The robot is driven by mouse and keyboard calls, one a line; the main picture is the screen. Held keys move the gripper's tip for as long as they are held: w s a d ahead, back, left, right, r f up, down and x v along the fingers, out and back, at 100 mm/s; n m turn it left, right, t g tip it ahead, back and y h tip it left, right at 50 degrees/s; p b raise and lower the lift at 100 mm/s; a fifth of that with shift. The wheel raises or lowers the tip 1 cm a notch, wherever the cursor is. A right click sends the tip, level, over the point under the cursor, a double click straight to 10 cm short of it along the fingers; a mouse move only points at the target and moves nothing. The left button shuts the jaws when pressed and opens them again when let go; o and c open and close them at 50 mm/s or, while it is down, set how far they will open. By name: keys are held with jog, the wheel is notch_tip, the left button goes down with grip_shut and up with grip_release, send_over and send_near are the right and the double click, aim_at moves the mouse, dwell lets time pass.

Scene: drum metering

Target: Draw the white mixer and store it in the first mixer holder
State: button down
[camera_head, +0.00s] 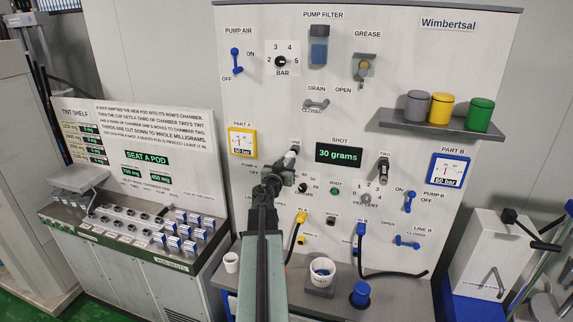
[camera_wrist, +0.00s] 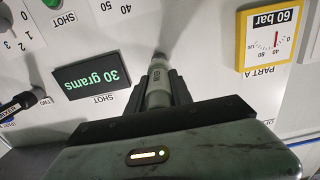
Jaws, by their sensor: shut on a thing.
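A pale, whitish cylinder that looks like the white mixer (camera_head: 290,158) stands out from the panel just below the label ONE. It also shows in the wrist view (camera_wrist: 158,92), between my fingers, with its far end close to a dark round spot on the panel. My gripper (camera_head: 283,172) is shut on it, one dark finger on each side in the wrist view (camera_wrist: 160,84). I cannot tell whether its far end is still seated in the panel. A dark fitting (camera_head: 384,168) sits under the label TWO. I cannot make out the first mixer holder.
The SHOT display (camera_head: 339,155) reads 30 grams, right of my gripper. A white cup (camera_head: 322,268) stands on the bench below, with a blue cup (camera_head: 361,294) to its right. The tint shelf (camera_head: 130,225) stands left. A wall shelf (camera_head: 440,125) carries three pots.

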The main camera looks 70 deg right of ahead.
aim_at(289, 159)
jog(key=shift+w+d, duration=0.1)
jog(key=shift+d, duration=1.6)
jog(key=c, duration=1.1)
grip_release()
jog(key=shift+o, duration=0.2)
jog(key=shift+a, duration=0.1)
jog(key=a, duration=0.7)
jog(key=shift+a+r, duration=0.1)
jog(key=shift+a, duration=0.2)
jog(key=shift+s, duration=0.2)
